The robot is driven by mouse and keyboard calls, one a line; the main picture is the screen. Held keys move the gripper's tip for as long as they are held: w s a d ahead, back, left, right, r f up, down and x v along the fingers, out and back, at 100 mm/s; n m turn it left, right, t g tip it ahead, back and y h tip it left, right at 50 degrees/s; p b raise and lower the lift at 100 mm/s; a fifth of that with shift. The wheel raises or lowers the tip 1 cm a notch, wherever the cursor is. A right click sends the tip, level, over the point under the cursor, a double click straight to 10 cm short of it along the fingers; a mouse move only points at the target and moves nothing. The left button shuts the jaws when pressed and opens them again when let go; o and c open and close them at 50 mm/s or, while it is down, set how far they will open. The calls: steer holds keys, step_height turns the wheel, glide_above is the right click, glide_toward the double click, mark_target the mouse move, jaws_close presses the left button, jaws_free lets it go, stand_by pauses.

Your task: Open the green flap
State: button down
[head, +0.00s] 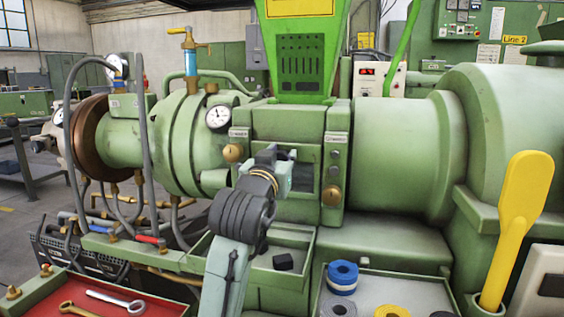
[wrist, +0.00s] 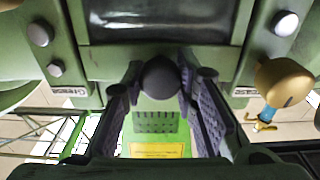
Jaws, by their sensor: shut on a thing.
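The green flap (wrist: 160,55) sits in the middle of the extruder body, between two green blocks with bolts. It has a dark window, which shows in the head view (head: 303,182) partly behind my gripper. A dark round knob (wrist: 160,77) stands at the flap's edge in the wrist view. My gripper (head: 277,160) is at the flap, and its two purple-grey fingers lie on either side of the knob, shut on it. The fingers also show in the wrist view (wrist: 160,85). My wrist hides the knob in the head view. I cannot tell whether the flap stands slightly open.
A green hopper (head: 302,50) rises above the flap. Brass knobs (head: 331,196) and a pressure gauge (head: 218,118) flank it. Below are green trays with a black block (head: 283,262) and blue tape (head: 342,275). A yellow paddle (head: 515,225) stands upright at right.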

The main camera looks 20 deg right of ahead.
steer(key=s+a+f+t+h+b, duration=0.2)
steer(key=s+a+f+t+b, duration=0.1)
steer(key=b, duration=0.7)
steer(key=shift+s+f+t+h, duration=0.4)
steer(key=shift+s+f+t, duration=0.2)
steer(key=shift+s+f, duration=0.2)
steer(key=shift+a, duration=0.1)
steer(key=c, duration=1.3)
jaws_free()
steer(key=shift+r, duration=0.1)
